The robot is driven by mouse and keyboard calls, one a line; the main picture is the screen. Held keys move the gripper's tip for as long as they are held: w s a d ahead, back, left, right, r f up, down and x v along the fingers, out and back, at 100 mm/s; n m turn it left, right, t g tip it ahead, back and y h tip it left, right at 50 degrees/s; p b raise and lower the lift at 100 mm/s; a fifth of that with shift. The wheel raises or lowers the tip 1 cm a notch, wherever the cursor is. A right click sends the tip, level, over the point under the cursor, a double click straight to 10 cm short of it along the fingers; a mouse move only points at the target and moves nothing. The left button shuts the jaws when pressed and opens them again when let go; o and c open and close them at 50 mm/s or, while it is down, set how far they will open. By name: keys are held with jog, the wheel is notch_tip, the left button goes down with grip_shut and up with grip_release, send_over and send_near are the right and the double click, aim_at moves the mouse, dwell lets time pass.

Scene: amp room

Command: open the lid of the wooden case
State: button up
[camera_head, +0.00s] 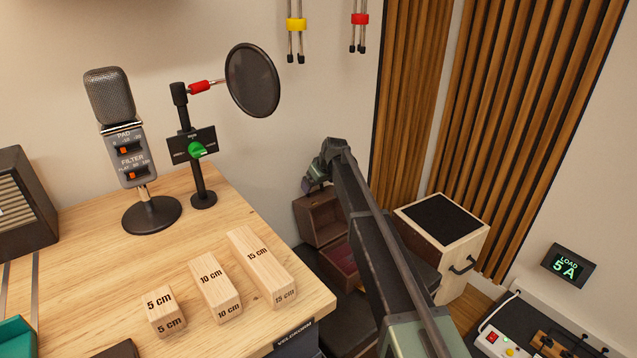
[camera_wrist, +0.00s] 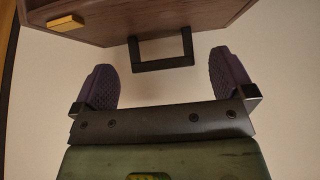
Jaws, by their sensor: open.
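The wooden case shows in the head view beyond the desk, partly hidden by my arm. Its brown lid (camera_head: 322,216) stands raised at the back, and its lower box (camera_head: 336,262) shows a dark red inside. In the wrist view, a wooden panel of the case (camera_wrist: 185,18) fills the top, with a black handle (camera_wrist: 165,65) and a brass latch (camera_wrist: 65,23). My gripper (camera_wrist: 163,62) is open, its purple fingers apart on either side of the handle, with nothing held. In the head view my gripper (camera_head: 322,168) is above the lid, small and partly hidden.
A desk (camera_head: 105,240) at left holds a microphone (camera_head: 110,98), a pop filter stand (camera_head: 200,175) and three marked wooden blocks (camera_head: 212,287). A pale wooden cabinet (camera_head: 450,225) with a black top stands right of my arm. A power panel (camera_head: 515,345) is at lower right.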

jog(key=p+v, duration=0.9)
jog(key=v, duration=0.1)
jog(key=shift+d+r, duration=0.15)
jog(key=shift+r, duration=0.1)
